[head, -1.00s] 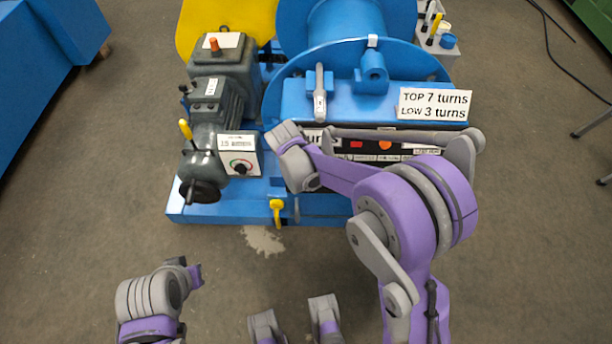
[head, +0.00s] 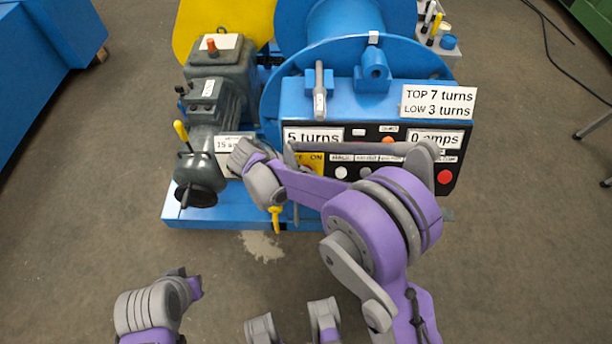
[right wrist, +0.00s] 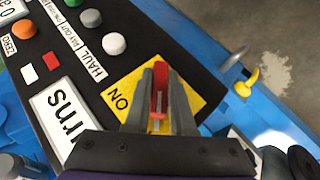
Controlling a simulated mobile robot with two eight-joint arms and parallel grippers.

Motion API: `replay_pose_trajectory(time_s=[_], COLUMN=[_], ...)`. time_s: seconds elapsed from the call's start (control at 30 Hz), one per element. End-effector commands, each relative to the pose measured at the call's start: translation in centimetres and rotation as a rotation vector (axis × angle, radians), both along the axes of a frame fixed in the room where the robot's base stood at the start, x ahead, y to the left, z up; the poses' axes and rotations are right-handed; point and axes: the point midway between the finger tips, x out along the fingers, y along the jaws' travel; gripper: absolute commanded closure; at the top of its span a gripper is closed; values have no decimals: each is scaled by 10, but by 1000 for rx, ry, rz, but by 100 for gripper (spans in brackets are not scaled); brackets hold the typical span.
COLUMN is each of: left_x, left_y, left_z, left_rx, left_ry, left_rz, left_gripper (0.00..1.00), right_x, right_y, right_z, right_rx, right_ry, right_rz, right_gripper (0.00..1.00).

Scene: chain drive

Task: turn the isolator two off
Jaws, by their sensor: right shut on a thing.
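A red switch handle (right wrist: 159,100) stands on a yellow plate (right wrist: 118,98) marked ON in the right wrist view. My right gripper (right wrist: 161,72) is shut on this handle, one finger on each side. In the head view, part of the yellow plate (head: 316,159) shows below the "5 turns" sign; my right forearm (head: 300,187) crosses below it, and the handle cannot be made out there. No number for this isolator is readable. My left arm (head: 150,305) is at the lower left of the head view; its gripper cannot be made out.
The black control panel (head: 436,158) has several buttons and a "0 amps" sign. A grey motor and gearbox (head: 215,100) stands on the blue base at the left. A yellow lever (head: 276,218) juts from the base's front edge.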

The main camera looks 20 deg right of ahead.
Motion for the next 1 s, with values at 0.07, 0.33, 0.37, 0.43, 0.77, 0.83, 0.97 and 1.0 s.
replay_pose_trajectory(time_s=[0.07,0.33,0.37,0.43,0.77,0.83,0.97,1.0], left_x=[0,0,0,0,0,0,0,0], left_y=[0,0,0,0,0,0,0,0], left_z=[0,0,0,0,0,0,3,4], left_rx=[0,0,0,0,0,0,0,0], left_ry=[0,0,0,0,0,0,-1,-1], left_rz=[0,0,0,0,0,0,0,0], left_gripper=[100,100,100,100,100,100,100,100], right_x=[0,0,0,0,0,0,-2,-2], right_y=[0,0,0,0,0,1,10,14], right_z=[0,0,0,0,0,2,12,18], right_rx=[-3,-3,-3,-3,-2,-1,-1,-1], right_ry=[0,0,0,1,0,1,2,2], right_rz=[2,2,2,2,1,2,2,4], right_gripper=[100,100,74,61,48,48,48,48])
